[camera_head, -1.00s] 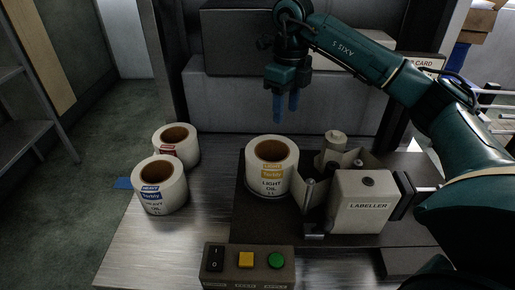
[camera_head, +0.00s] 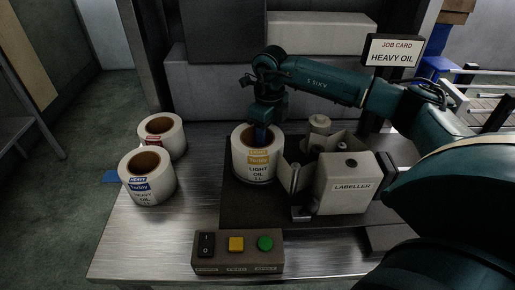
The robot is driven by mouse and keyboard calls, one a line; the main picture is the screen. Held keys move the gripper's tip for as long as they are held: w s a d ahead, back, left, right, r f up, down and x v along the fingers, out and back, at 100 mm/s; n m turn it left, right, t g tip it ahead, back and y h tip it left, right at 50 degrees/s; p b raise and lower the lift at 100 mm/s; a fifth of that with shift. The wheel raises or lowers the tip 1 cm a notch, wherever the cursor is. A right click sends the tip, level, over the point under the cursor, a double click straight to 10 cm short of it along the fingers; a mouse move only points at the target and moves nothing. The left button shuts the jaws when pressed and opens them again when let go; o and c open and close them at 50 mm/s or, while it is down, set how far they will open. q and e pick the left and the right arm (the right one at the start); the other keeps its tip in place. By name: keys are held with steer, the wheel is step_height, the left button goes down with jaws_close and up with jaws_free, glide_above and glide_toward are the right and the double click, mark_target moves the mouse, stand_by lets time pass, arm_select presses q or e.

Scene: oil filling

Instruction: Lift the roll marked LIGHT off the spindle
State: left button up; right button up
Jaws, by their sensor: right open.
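The roll marked LIGHT OIL (camera_head: 257,168), white with a yellow label, stands upright on the dark plate of the labeller (camera_head: 343,185). My right gripper (camera_head: 262,134) points down at the top of this roll, its blue fingers at the roll's core opening. The fingertips are partly hidden by the roll's rim, so I cannot tell whether they touch it. The spindle is hidden inside the roll. My left gripper is not in view.
A roll marked HEAVY (camera_head: 148,178) and another roll with a red label (camera_head: 162,135) stand on the metal table's left side. A button box (camera_head: 237,252) is at the front. A job card sign (camera_head: 393,52) reads HEAVY OIL.

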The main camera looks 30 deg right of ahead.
steer(key=shift+f, duration=0.2)
steer(key=shift+c, duration=0.6)
jaws_close()
steer(key=shift+r, duration=0.1)
